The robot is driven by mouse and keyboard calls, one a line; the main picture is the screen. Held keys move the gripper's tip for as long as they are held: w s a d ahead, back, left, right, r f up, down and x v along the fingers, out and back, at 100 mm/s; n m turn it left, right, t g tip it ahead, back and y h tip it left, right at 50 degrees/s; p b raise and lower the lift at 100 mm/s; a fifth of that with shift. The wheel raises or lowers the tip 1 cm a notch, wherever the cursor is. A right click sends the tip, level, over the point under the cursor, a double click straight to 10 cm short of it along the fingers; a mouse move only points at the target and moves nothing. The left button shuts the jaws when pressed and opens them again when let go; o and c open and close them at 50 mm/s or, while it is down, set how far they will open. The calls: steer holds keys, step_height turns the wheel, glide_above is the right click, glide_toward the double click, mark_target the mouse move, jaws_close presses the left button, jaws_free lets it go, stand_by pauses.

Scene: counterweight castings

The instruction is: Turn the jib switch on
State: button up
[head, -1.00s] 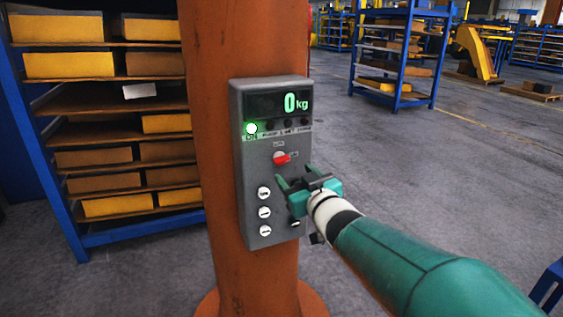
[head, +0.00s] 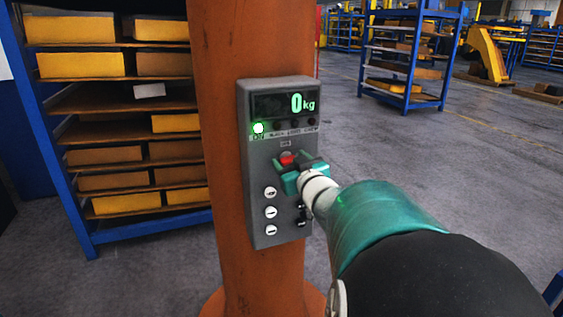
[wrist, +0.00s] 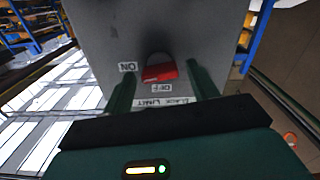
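The jib switch is a red knob (head: 287,158) on a grey control box (head: 246,190) fixed to an orange column. In the wrist view the red knob (wrist: 160,72) sits between an ON label (wrist: 128,67) at its left and an OFF label (wrist: 161,88) just below it, both upside down. I cannot tell clearly which label it points to. My gripper (head: 297,166) is at the knob, with its fingers open on either side of it. In the wrist view gaps show between the knob and both fingers (wrist: 163,76).
Several white buttons (head: 271,212) lie below the knob, close to my gripper. A loaded blue rack (head: 60,190) stands left of the orange column (head: 222,120). Open floor lies right.

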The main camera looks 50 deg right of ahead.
steer(key=c, duration=0.9)
steer(key=shift+o, duration=0.2)
steer(key=shift+m, duration=1)
steer(key=o, duration=1)
steer(key=shift+s, duration=0.15)
steer(key=v, duration=1.3)
steer(key=shift+s+a, duration=0.15)
steer(key=shift+s, duration=0.05)
